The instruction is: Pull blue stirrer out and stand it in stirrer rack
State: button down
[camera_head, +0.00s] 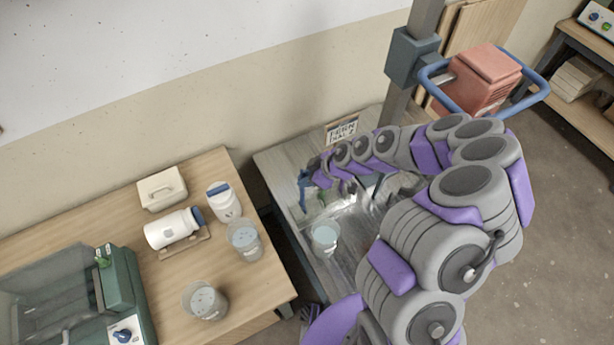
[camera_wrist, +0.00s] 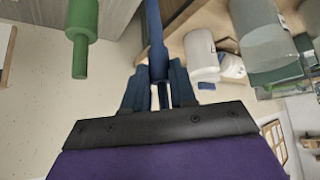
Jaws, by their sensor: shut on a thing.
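The blue stirrer (camera_wrist: 154,30) shows in the wrist view as a blue rod running up from between my fingers to the top edge. My gripper (camera_wrist: 158,72) is shut on it. In the head view my gripper (camera_head: 305,187) is at the left end of my arm, over the grey table; the stirrer cannot be told from the blue fingers there. A green stirrer (camera_wrist: 82,32) stands apart, left of the blue one in the wrist view. I cannot make out the stirrer rack, and my arm hides part of the table.
A clear cup (camera_head: 325,240) stands on the grey table (camera_head: 275,160) below my gripper. The wooden table (camera_head: 165,275) holds two more cups, (camera_head: 245,242) and (camera_head: 205,302), white bottles (camera_head: 172,229) and a green machine (camera_head: 118,280). A red block (camera_head: 478,78) sits behind my arm.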

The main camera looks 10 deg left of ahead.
jog(key=shift+f+b, duration=1.65)
jog(key=shift+b, duration=0.05)
dwell(1.4)
dwell(0.5)
jog(key=c, duration=0.7)
grip_release()
jog(key=shift+p+v, duration=3.1)
jog(key=shift+v, duration=0.95)
jog(key=shift+w, duration=0.1)
